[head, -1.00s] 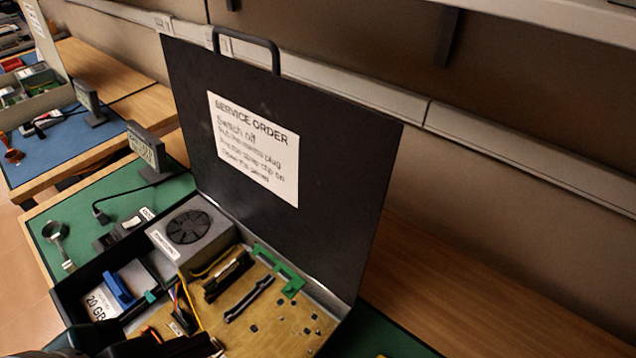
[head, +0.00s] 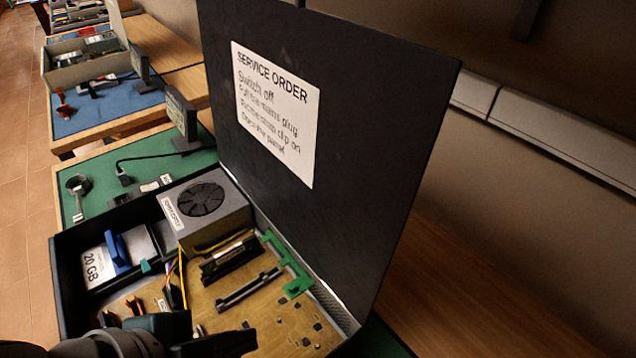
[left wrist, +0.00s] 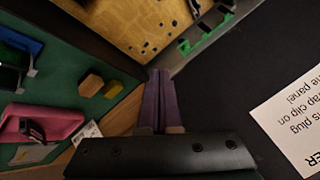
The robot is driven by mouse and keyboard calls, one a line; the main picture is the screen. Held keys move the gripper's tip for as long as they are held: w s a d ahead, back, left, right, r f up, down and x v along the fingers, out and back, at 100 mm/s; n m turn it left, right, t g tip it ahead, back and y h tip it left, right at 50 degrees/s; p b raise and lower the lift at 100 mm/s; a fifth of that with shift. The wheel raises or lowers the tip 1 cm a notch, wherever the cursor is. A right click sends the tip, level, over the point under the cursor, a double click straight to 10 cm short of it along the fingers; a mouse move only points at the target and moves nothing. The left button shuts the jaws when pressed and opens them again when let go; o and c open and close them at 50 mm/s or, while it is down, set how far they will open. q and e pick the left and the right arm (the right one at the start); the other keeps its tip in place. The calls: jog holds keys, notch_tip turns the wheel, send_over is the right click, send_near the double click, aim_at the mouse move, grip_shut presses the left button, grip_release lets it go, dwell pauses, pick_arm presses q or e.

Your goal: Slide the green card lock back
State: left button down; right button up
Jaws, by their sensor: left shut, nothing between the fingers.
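The green card lock (head: 285,260) lies along the far edge of the gold circuit board (head: 285,325), at the foot of the open black lid. It has a long strip and a wider block at its near right end. My right gripper is not in view.
The upright black lid (head: 345,100) with a service order sheet rises behind the board. A fan box (head: 205,205) and dark card slots (head: 230,260) stand left of the lock. A pink item (left wrist: 45,122) and small blocks lie on the green mat outside the case.

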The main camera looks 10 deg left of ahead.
aim_at(291, 297)
pick_arm(q)
jog(key=b+x, duration=0.3)
jog(key=x, duration=0.6)
jog(key=shift+f, duration=0.1)
jog(key=w, duration=0.3)
jog(key=shift+w+a, duration=0.1)
jog(key=shift+a, duration=0.25)
jog(key=shift+w+a, duration=0.1)
jog(key=shift+w, duration=0.25)
jog(key=shift+w+a, duration=0.15)
jog(key=shift+a, duration=0.05)
jog(key=shift+w+a, duration=0.65)
jog(key=shift+a, duration=0.3)
jog(key=shift+s, duration=0.15)
